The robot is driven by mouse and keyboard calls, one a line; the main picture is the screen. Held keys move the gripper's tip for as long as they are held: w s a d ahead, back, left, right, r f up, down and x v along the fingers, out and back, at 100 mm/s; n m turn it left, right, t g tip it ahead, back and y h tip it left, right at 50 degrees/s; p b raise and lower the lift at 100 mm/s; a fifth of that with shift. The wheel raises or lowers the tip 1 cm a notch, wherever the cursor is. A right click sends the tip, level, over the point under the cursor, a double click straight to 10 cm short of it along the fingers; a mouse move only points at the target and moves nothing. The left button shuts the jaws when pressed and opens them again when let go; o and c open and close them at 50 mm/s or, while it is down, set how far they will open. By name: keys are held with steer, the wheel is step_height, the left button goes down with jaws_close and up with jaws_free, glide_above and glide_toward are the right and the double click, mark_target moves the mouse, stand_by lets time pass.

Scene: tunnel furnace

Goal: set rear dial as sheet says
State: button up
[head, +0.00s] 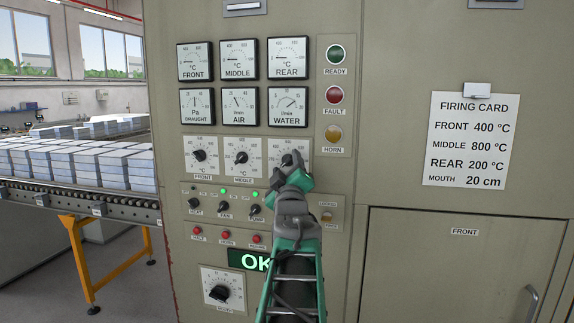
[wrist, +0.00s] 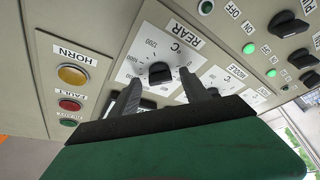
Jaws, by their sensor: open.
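The rear dial (head: 287,158) is a black knob on a white scale plate, the rightmost of the three temperature dials; my arm hides its lower part in the head view. In the wrist view the rear dial's black knob (wrist: 160,72) shows upside down with its REAR label. My gripper (wrist: 160,82) is open, its two dark fingers pointing at the plate on either side of the knob, not closed on it. The gripper (head: 293,166) is in front of the dial in the head view. The firing card (head: 471,140) reads REAR 200 °C. The knob's exact setting is too small to read.
The front dial (head: 199,156) and middle dial (head: 242,157) sit left of the rear dial. Switch knobs (head: 224,206) are below, and the horn lamp (head: 333,133) is at right. A green display (head: 247,260) reads OK. Bricks lie on a conveyor (head: 85,206) at left.

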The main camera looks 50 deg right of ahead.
jaws_close()
stand_by(0.5)
steer(key=shift+f+b, duration=0.15)
steer(key=shift+b, duration=0.2)
steer(key=m+b, duration=0.1)
steer(key=b, duration=0.2)
steer(key=shift+a+f+m+h, duration=0.1)
steer(key=shift+f+m+h, duration=0.25)
steer(key=shift+m+h, duration=0.05)
steer(key=m+g+h+b, duration=0.1)
steer(key=m+b, duration=0.2)
steer(key=b, duration=0.1)
steer(key=shift+w+f+b, duration=0.15)
steer(key=shift+b, duration=0.25)
steer(key=m+g+h+b, duration=0.1)
steer(key=m+b, duration=0.1)
steer(key=m+g+b, duration=0.1)
steer(key=m+b, duration=0.1)
steer(key=shift+w+m+h, duration=0.1)
steer(key=shift+m+h, duration=0.2)
steer(key=shift+h, duration=0.1)
steer(key=shift+a+r+m+g+h+b, duration=0.1)
steer(key=shift+r+m+g+h+b, duration=0.2)
steer(key=shift+m+b, duration=0.4)
steer(key=shift+r+m+g+b, duration=0.1)
steer(key=shift+m+g+b, duration=0.35)
steer(key=shift+m, duration=0.35)
